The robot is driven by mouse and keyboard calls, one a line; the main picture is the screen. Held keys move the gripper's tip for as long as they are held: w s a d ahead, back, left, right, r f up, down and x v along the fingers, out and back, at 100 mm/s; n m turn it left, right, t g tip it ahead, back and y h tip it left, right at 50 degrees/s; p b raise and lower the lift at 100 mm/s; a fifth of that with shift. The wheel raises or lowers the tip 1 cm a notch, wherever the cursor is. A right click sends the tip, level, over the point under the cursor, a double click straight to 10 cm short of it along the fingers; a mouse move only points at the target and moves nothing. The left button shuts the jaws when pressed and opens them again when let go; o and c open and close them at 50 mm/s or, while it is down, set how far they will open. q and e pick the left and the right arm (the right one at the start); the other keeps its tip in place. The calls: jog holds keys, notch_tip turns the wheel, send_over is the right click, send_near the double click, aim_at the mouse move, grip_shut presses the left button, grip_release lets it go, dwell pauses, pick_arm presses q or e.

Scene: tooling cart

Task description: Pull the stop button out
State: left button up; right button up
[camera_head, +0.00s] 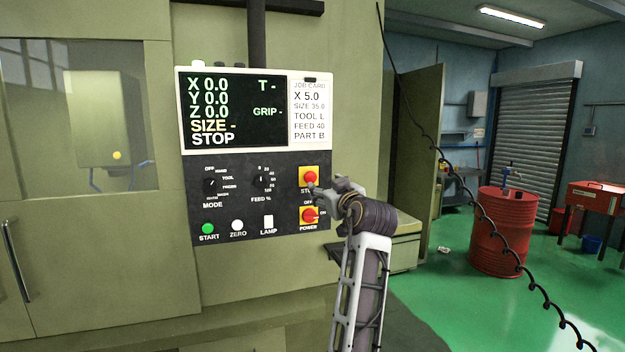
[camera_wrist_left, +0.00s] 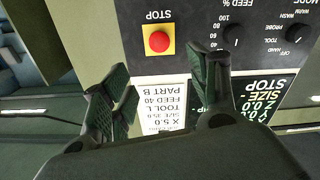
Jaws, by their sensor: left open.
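The red stop button (camera_head: 309,177) sits on a yellow square plate on the dark control panel (camera_head: 240,216). My left gripper (camera_head: 320,189) is close to it at its lower right and partly covers its label. In the left wrist view, which is upside down, the stop button (camera_wrist_left: 159,41) shows whole in the gap beyond the two fingers of my left gripper (camera_wrist_left: 163,76). The fingers are spread and nothing is between them. I cannot tell the exact distance to the button. The screen (camera_head: 232,110) reads STOP. My right gripper is not in view.
The red power switch (camera_head: 308,216) on its yellow plate is just below the stop button, close to my gripper. The mode dial (camera_head: 212,184), feed dial (camera_head: 262,180) and green start button (camera_head: 208,228) are to the left. A red drum (camera_head: 499,235) stands far right.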

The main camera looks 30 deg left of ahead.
aim_at(311, 177)
pick_arm(q)
jog(key=shift+w+a, duration=0.1)
jog(key=shift+w, duration=0.05)
jog(key=p+x, duration=0.4)
jog(key=x, duration=0.8)
jog(key=shift+x, duration=0.8)
